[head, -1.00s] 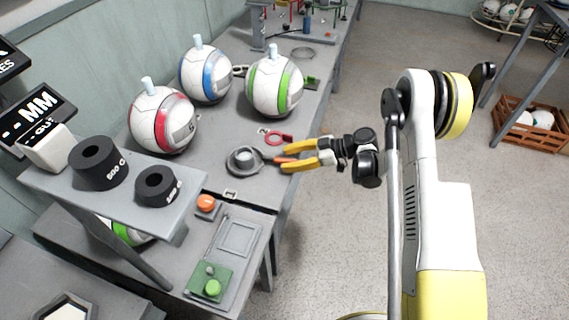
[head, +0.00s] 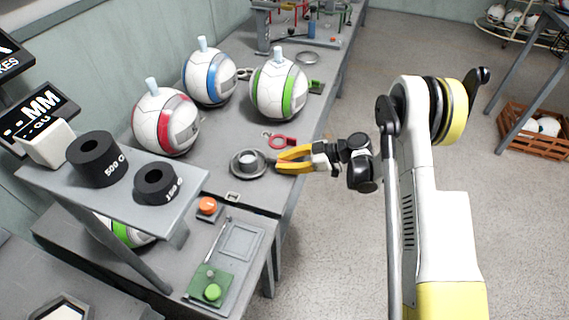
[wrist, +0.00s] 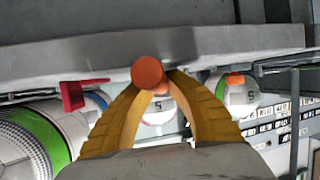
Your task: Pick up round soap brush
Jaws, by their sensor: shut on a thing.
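The round soap brush shows in the wrist view as an orange round handle end (wrist: 150,73) between my two yellow fingertips. Its head and bristles are hidden. My gripper (head: 280,161) is shut on the handle; it also shows in the wrist view (wrist: 158,78). In the head view the fingers reach left over the table's right edge, just right of a grey round dish (head: 248,173). I cannot tell whether the brush touches the dish.
A red ring tool (head: 284,142) lies just behind my fingers. Balls with red (head: 166,122), blue (head: 209,77) and green (head: 279,85) bands stand farther back. A shelf with black weights (head: 157,184) is at the front left.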

